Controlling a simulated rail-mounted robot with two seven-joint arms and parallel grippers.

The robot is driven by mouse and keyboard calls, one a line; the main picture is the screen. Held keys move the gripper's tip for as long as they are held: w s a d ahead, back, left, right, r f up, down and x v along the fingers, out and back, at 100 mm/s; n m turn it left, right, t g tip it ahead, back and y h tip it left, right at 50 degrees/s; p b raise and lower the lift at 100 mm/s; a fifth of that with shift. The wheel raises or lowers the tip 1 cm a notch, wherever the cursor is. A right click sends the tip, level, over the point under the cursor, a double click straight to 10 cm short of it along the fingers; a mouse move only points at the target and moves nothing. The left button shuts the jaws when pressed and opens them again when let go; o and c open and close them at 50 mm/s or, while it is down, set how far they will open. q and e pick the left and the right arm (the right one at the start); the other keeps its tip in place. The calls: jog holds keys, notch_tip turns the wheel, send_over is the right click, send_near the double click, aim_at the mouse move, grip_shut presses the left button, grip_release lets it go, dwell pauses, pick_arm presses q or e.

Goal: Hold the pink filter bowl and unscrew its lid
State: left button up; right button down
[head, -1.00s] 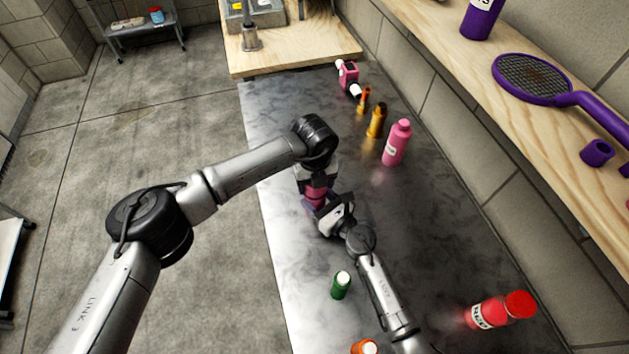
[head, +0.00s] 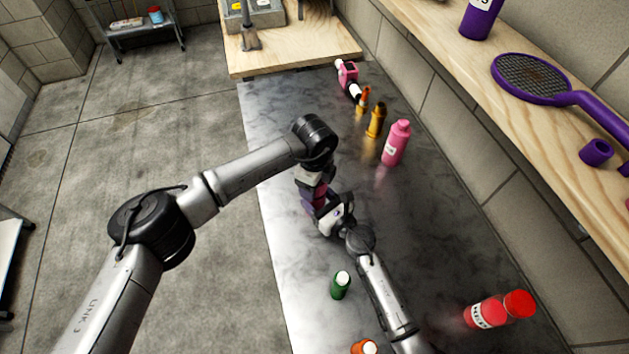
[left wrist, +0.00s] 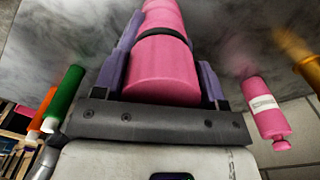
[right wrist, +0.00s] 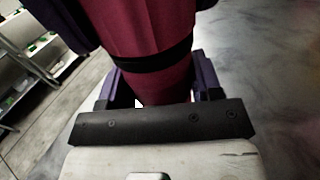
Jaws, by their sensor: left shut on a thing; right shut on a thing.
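The pink filter (head: 320,193) is held upright above the dark bench, between my two grippers. My left gripper (head: 314,180) comes down from above and is shut on its upper end. In the left wrist view that pink end (left wrist: 163,75) sits between the purple fingers, with a black band beyond. My right gripper (head: 330,212) is shut on the filter from the other side. In the right wrist view the filter (right wrist: 150,35) looks dark pink, with a black band just beyond the fingers. The grippers hide much of it, and I cannot tell where lid and bowl meet.
A green bottle (head: 340,286) and orange bottle (head: 364,347) are near the front. A red bottle (head: 487,313) is at right. The wooden shelf (head: 470,50) holds purple items.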

pick_arm(q)
jog(key=shift+r, duration=0.3)
jog(key=shift+r, duration=0.75)
jog(key=shift+r, duration=0.15)
jog(key=shift+r, duration=1.9)
pick_arm(e)
jog(key=shift+c, duration=1)
grip_release()
